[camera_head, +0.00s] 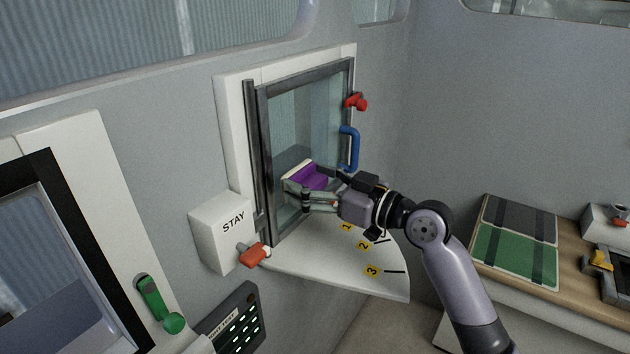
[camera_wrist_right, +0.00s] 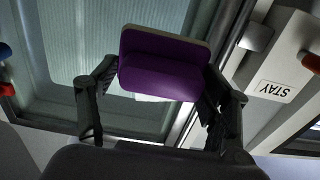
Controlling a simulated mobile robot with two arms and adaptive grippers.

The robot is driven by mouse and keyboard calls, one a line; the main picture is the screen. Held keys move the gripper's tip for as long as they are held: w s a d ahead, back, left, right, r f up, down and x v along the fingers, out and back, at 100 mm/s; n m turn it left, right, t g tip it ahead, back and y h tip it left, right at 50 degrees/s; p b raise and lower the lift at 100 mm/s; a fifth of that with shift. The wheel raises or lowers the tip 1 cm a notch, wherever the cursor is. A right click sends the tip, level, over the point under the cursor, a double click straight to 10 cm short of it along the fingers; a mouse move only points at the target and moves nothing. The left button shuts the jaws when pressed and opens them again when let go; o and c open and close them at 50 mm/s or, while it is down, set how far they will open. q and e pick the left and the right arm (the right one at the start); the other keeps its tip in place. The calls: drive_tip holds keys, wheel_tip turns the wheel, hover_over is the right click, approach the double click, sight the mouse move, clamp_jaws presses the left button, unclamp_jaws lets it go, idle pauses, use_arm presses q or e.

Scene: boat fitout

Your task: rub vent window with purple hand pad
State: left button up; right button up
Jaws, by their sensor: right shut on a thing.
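The vent window (camera_head: 322,115) is a glass pane in a dark grey frame on the wall, with a blue handle (camera_head: 350,147) at its right side. My right gripper (camera_head: 302,192) is shut on the purple hand pad (camera_head: 312,178) in front of the lower part of the pane. The pad has a pale strip along its far edge. In the right wrist view the purple pad (camera_wrist_right: 164,66) sits between the two fingers, with the glass (camera_wrist_right: 75,50) behind it. I cannot tell whether the pad touches the glass. My left gripper is not in view.
A white box marked STAY (camera_head: 222,232) with a red knob (camera_head: 253,254) stands left of the window. A white quarter-round plate (camera_head: 335,268) with numbered yellow marks lies below. A red latch (camera_head: 356,102) is at upper right. A bench with a green mat (camera_head: 517,255) is at right.

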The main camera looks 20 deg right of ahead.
sight(314, 169)
drive_tip(key=shift+x, duration=0.9)
idle(0.4)
drive_tip(key=shift+w+d+f+b, duration=0.1)
drive_tip(key=shift+w+d+b, duration=0.45)
drive_tip(key=shift+d+b, duration=0.15)
drive_tip(key=shift+w+d+b, duration=0.6)
drive_tip(key=shift+w+d, duration=0.1)
drive_tip(key=shift+d, duration=0.25)
drive_tip(key=shift+a, duration=0.1)
drive_tip(key=shift+s+a+r+p, duration=0.25)
drive_tip(key=shift+s+a+p, duration=0.35)
drive_tip(key=shift+a, duration=0.1)
drive_tip(key=shift+s+a+f+p, duration=0.1)
drive_tip(key=shift+s+a+p, duration=0.45)
drive_tip(key=shift+a, duration=0.35)
drive_tip(key=shift+s, duration=0.15)
